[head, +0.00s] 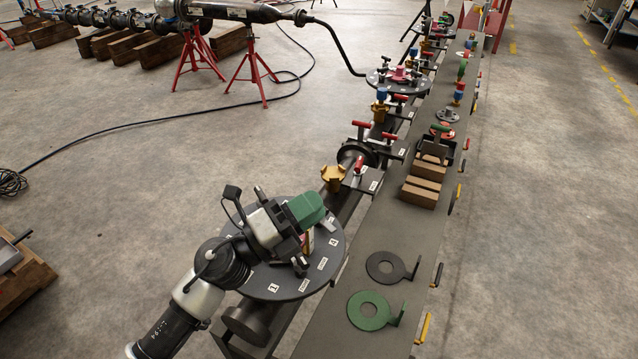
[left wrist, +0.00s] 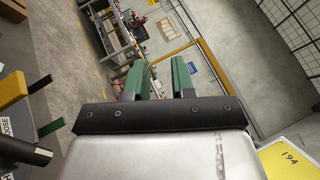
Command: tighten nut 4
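The round dark flange plate (head: 255,290) stands at the lower middle of the head view, with white number labels round its rim. The label 4 (head: 333,242) is on its right side and the label 1 (head: 274,288) at its front. My left gripper (head: 308,208) is above the plate, its green fingers to the left of label 4 in the picture. In the left wrist view its two fingers (left wrist: 158,72) are apart, with nothing between them. The hand hides the middle of the plate. I cannot make out nut 4 itself. My right gripper is out of view.
A long grey bench (head: 385,232) runs away on the right, carrying a black ring tag (head: 386,278), a green ring tag (head: 357,319) and brown blocks (head: 421,191). A yellow handwheel (head: 333,175) stands just behind the plate. Open floor lies to the left.

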